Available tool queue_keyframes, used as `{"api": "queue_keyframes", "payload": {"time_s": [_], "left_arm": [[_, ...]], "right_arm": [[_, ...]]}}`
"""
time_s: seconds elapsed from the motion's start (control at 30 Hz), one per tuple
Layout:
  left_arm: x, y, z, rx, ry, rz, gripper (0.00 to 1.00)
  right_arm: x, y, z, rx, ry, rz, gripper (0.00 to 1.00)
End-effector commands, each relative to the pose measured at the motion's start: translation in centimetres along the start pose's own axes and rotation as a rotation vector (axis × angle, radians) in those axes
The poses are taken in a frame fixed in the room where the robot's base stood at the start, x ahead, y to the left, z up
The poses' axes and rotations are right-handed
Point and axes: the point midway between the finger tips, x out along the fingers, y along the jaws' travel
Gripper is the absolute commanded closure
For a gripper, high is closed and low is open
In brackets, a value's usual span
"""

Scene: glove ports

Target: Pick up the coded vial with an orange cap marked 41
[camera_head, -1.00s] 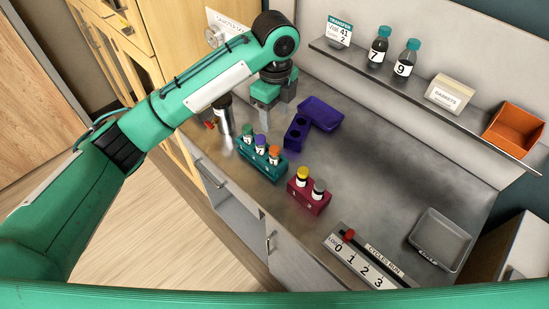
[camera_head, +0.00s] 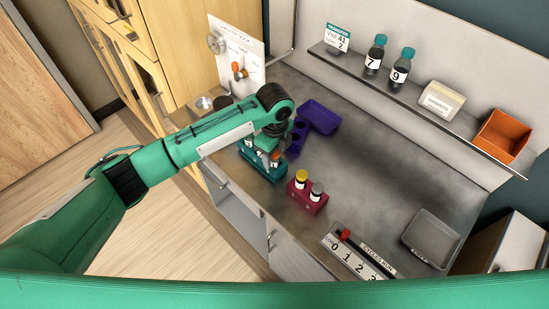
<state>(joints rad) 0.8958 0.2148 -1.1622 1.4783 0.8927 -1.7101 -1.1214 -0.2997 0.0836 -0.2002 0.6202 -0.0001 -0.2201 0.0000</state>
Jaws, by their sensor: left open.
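The orange-capped vial (camera_head: 275,159) stands in the right end of the teal rack (camera_head: 264,172) on the counter. Its label cannot be read here. My left gripper (camera_head: 268,156) is open and low over this rack, with its fingers at the orange-capped vial. I cannot tell whether they touch it. The gripper partly hides the rack's other vials. My right gripper is not in view. A card (camera_head: 338,38) on the shelf reads transfer, vial 41, 2.
A magenta rack (camera_head: 307,200) with yellow-capped and grey-capped vials stands close on the right. A purple tray (camera_head: 320,117) and purple block lie behind. The shelf holds bottles 7 (camera_head: 375,56) and 9 (camera_head: 402,68), a carton and an orange bin (camera_head: 503,136). The middle right counter is clear.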

Motion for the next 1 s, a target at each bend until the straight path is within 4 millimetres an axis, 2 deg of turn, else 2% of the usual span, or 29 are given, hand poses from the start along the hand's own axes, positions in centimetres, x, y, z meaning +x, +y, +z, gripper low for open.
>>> {"api": "queue_keyframes", "payload": {"time_s": [0.27, 0.5, 0.83, 1.0], "left_arm": [[0.3, 0.0, 0.0, 0.001, -0.001, -0.001, 0.50], [0.3, 0.0, 0.0, 0.001, -0.001, -0.001, 0.95], [0.1, -0.1, 0.0, 0.001, 0.000, -0.002, 0.95], [-1.1, -0.1, 0.0, 0.002, -0.001, -0.003, 0.95]], "right_arm": [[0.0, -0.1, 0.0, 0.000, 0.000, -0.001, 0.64], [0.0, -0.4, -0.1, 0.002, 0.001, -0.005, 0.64], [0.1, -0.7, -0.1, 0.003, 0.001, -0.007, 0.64], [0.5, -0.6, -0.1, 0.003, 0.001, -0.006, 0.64]]}}
